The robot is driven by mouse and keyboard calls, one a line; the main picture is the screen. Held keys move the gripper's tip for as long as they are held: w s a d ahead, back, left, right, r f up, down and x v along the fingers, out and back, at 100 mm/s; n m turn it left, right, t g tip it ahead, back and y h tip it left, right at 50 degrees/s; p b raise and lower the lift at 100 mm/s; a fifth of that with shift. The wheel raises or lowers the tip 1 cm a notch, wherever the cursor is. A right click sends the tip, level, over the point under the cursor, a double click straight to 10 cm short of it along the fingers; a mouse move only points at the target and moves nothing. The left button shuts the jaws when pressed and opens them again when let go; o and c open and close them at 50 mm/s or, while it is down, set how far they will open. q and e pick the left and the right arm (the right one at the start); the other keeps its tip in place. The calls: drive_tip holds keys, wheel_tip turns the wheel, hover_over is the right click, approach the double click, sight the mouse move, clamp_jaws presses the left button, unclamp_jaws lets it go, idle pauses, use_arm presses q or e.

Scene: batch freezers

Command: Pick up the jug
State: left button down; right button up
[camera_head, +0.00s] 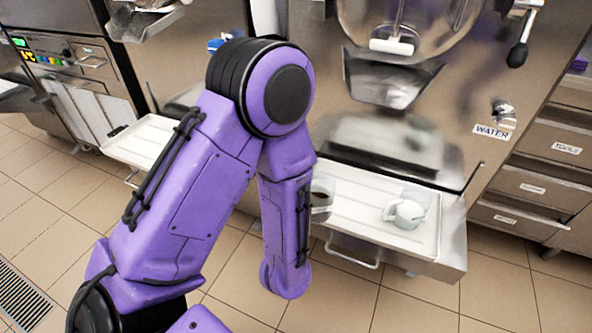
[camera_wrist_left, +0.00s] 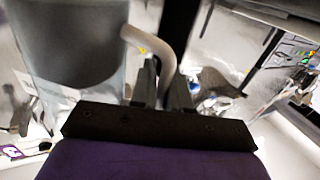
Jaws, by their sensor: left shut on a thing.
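The jug (camera_wrist_left: 75,55) fills the upper left of the left wrist view, with a grey-blue body and a pale curved handle. My left gripper (camera_wrist_left: 165,82) is shut on the handle, one finger on each side of it. In the head view, a grey container that looks like this jug (camera_head: 321,198) shows just right of my purple forearm, at the left end of the white tray (camera_head: 350,223). My forearm hides the left gripper and part of the jug there. I cannot tell whether the jug touches the tray. My right gripper is not in view.
A pale rounded pitcher (camera_head: 408,213) stands on the tray's right half. The freezer's steel front with a chute (camera_head: 385,82) rises behind it. Another white tray (camera_head: 143,140) is at the left. Drawers (camera_head: 540,187) stand at the right. The tiled floor in front is clear.

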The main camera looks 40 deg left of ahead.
use_arm(q)
drive_tip(key=s+d+p, duration=0.2)
drive_tip(key=s+p, duration=0.2)
drive_tip(key=s, duration=0.3)
drive_tip(key=shift+s+p, duration=0.35)
drive_tip(key=shift+p, duration=0.05)
idle(2.2)
